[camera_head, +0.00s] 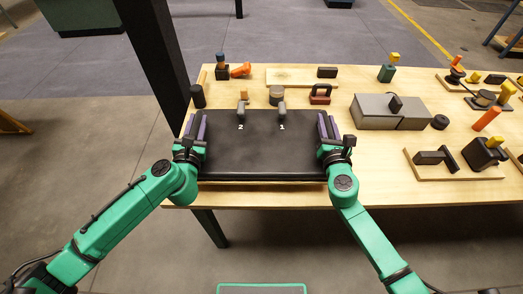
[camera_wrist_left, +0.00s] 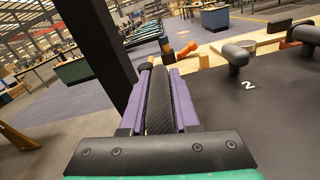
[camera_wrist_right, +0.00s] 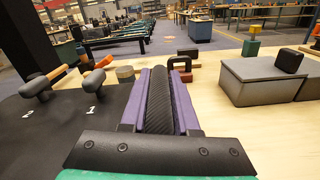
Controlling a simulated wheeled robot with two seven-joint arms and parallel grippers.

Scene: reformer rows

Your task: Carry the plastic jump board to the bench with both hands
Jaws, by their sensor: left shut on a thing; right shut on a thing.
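The jump board (camera_head: 262,150) is a flat black panel with two grey pegs along its far edge, numbered 2 and 1. It lies level over the front left part of the pale wooden bench (camera_head: 330,195). My left gripper (camera_head: 199,127) is shut on its left side and my right gripper (camera_head: 325,127) on its right side. In the left wrist view, a ribbed black grip (camera_wrist_left: 158,105) sits between purple fingers; the right wrist view shows a similar grip (camera_wrist_right: 158,105). I cannot tell whether the board rests on the bench or hovers just above it.
A black post (camera_head: 158,55) stands close to the left of my left gripper. Behind the board are a dark cylinder (camera_head: 198,96), an orange-handled tool (camera_head: 240,70) and a red-brown handled block (camera_head: 320,93). Grey boxes (camera_head: 375,112) and several tools fill the bench's right side.

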